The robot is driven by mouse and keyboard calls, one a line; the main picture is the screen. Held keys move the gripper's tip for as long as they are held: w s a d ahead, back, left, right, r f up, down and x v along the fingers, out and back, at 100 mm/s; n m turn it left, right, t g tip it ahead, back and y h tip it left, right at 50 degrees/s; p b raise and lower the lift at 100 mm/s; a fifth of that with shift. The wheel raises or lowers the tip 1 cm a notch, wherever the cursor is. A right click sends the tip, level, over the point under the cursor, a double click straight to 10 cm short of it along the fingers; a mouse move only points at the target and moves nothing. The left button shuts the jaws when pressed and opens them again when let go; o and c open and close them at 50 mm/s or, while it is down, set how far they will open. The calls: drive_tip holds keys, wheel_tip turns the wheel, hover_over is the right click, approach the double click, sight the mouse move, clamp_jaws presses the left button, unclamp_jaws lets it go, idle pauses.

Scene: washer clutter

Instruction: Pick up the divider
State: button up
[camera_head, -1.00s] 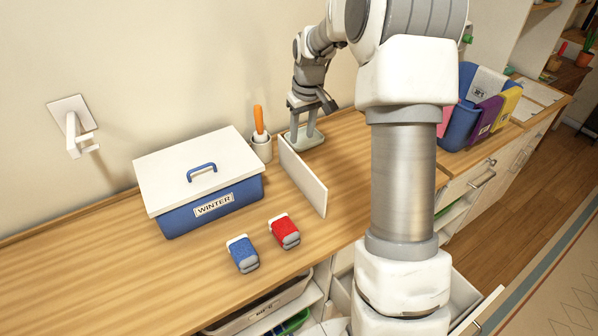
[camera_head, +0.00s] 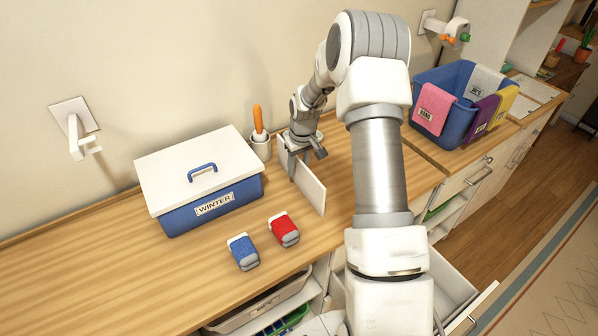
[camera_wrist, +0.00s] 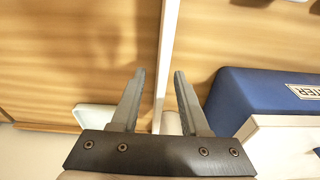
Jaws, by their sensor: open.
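The divider (camera_head: 312,193) is a thin white upright panel standing on the wooden counter, to the right of the blue WINTER box. My gripper (camera_head: 301,167) is at the panel's upper edge near its far end, pointing down. In the wrist view, the divider (camera_wrist: 165,55) shows as a pale strip running between the two open fingers of my gripper (camera_wrist: 158,78). Gaps show on both sides of the strip, so the fingers look apart from it. The divider's far end is partly hidden by my gripper in the head view.
The blue WINTER box (camera_head: 212,205) with a white lid stands left of the divider. A cup (camera_head: 261,148) with an orange-handled tool is behind. Blue (camera_head: 243,251) and red (camera_head: 284,229) bundles lie in front. A blue bin (camera_head: 447,132) with cloths stands right.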

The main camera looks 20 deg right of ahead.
drive_tip(key=shift+w+f, duration=0.1)
drive_tip(key=shift+f, duration=0.1)
clamp_jaws()
drive_tip(key=shift+r, duration=0.1)
